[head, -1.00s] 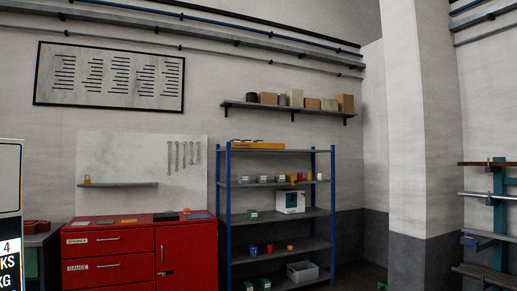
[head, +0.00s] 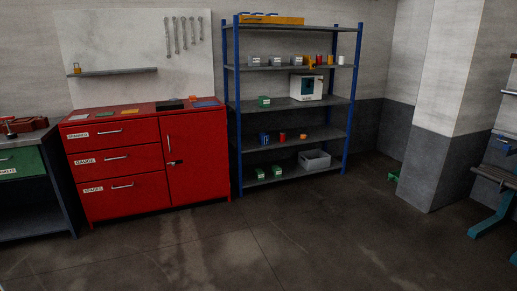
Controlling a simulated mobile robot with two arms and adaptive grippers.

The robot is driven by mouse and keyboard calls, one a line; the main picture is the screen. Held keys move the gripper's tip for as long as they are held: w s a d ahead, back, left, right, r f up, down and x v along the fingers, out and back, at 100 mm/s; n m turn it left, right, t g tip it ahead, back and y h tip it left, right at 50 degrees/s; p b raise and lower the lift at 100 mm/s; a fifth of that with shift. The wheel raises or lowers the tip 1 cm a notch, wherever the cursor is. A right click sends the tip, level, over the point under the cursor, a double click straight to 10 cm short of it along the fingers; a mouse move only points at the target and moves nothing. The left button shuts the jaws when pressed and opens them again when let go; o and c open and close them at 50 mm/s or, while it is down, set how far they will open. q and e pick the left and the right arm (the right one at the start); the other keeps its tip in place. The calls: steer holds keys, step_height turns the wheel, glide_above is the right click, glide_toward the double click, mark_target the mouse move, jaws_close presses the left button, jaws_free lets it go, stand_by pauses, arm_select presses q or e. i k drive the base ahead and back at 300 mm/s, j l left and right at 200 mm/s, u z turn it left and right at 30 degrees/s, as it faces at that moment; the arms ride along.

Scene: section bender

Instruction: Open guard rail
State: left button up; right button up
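No guard rail can be made out in the head view. Neither of my grippers is in view, and no part of my arms shows. The view takes in a workshop corner with a red cabinet (head: 120,172), a blue-post shelf rack (head: 297,104) and bare floor. What lies outside this view is hidden.
A dark workbench (head: 62,196) with a green drawer stands at the left. A teal-framed rack (head: 492,205) is cut off at the right edge. A wall pillar (head: 444,110) stands beside it. The dark floor (head: 270,250) in front is clear.

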mark_target(243, 18)
steer(key=i, duration=2.8)
